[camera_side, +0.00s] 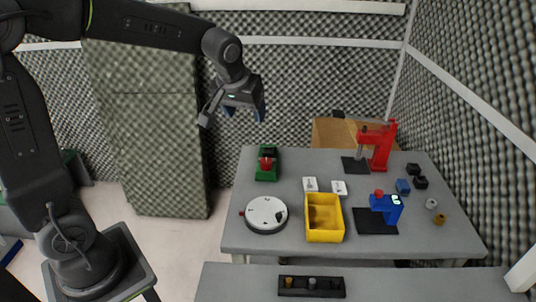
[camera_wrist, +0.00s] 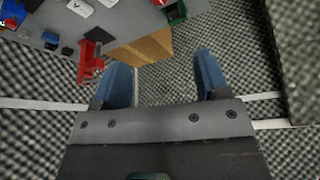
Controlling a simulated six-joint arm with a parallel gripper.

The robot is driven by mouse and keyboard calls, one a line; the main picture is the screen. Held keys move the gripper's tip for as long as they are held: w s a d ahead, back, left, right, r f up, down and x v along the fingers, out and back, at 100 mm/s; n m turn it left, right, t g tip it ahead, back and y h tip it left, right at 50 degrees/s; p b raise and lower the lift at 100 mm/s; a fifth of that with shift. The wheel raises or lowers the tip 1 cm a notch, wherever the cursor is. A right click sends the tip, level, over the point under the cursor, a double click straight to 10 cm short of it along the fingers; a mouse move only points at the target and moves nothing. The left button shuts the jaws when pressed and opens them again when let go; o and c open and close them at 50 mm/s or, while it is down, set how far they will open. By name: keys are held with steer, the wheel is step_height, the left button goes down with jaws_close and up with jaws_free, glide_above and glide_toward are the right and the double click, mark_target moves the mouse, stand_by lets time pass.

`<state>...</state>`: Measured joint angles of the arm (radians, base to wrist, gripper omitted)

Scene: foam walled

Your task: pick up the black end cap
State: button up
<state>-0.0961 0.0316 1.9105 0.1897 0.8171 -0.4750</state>
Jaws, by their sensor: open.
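My gripper (camera_side: 244,112) is raised high above the back left of the grey table, with its blue fingers apart and nothing between them. A black piece (camera_wrist: 67,50) also shows at upper left in the wrist view.
A red press (camera_side: 380,147), a blue press (camera_side: 387,206), a yellow bin (camera_side: 342,222), a round white turntable (camera_side: 266,213) and a green device (camera_side: 266,174) stand on the table. Blue (camera_side: 403,186), grey and brass pieces lie at right. A black holder (camera_side: 312,294) lies in front.

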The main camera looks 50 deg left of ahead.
steer(key=w+a+f+n+g, duration=0.1)
steer(key=w+a+f, duration=0.2)
steer(key=w+f, duration=0.25)
steer(key=w+a+f+n, duration=0.2)
steer(key=w+a+f, duration=0.15)
steer(key=w, duration=0.25)
steer(key=y, duration=0.1)
glide_above(268, 153)
steer(key=s+d, duration=0.1)
steer(key=shift+n, duration=0.3)
step_height(268, 153, down, 10)
steer(key=shift+f, duration=0.15)
steer(key=shift+s+x, duration=0.2)
steer(key=shift+x, duration=2.95)
steer(key=shift+c, duration=0.5)
steer(key=shift+d, duration=0.1)
steer(key=c, duration=0.9)
